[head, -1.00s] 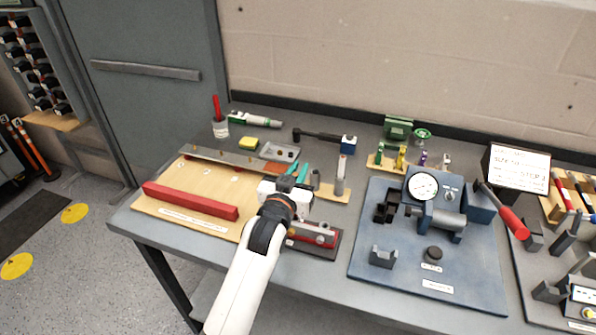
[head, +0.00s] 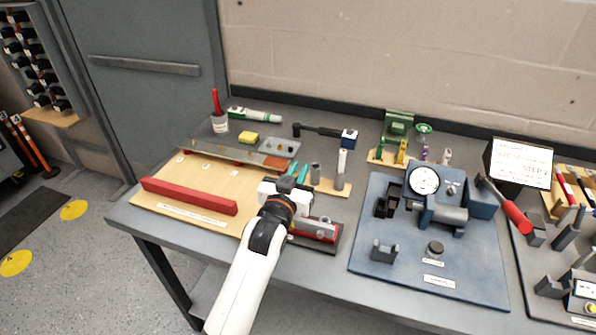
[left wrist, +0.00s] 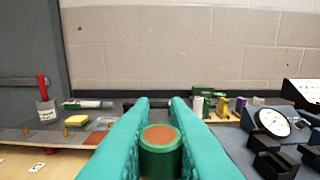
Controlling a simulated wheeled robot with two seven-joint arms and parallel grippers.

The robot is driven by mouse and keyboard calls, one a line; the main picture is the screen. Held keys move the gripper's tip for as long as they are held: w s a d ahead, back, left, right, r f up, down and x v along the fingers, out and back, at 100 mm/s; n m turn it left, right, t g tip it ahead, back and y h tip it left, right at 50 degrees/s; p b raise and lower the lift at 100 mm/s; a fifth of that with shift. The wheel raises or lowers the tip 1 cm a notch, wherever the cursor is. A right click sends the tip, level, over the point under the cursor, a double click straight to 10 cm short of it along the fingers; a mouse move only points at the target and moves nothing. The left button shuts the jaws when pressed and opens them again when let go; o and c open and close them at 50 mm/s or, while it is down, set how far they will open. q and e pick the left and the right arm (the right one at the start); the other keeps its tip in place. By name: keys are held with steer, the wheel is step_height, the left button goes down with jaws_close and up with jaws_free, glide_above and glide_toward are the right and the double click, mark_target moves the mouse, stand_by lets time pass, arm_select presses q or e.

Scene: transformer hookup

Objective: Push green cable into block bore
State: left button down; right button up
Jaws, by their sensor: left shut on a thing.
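My left gripper (head: 297,172) has teal fingers and reaches in over the right end of the wooden board. In the left wrist view its fingers (left wrist: 160,118) are shut on the green cable (left wrist: 158,158). The cable's round copper-coloured end faces away from the camera's side walls and shows between the fingers. In the head view the cable is hidden by the gripper. A red and grey block (head: 320,230) sits on a dark base just right of my left wrist, partly covered by it. I cannot make out its bore. My right gripper is not in view.
A red bar (head: 188,195) lies on the wooden board (head: 160,209). Grey upright posts (head: 340,172) stand right of the fingers. A blue plate (head: 385,277) carries a dial gauge (head: 424,180). A black-handled tool (head: 322,131) and a yellow sponge (head: 248,137) lie behind.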

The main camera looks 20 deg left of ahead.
arm_select(q)
steer(key=shift+f+b, duration=0.4)
steer(key=shift+f, duration=0.4)
steer(key=shift+r, duration=0.1)
steer(key=c, duration=1.3)
jaws_free()
steer(key=shift+r, duration=0.1)
step_height(320, 180, up, 5)
steer(key=p, duration=0.5)
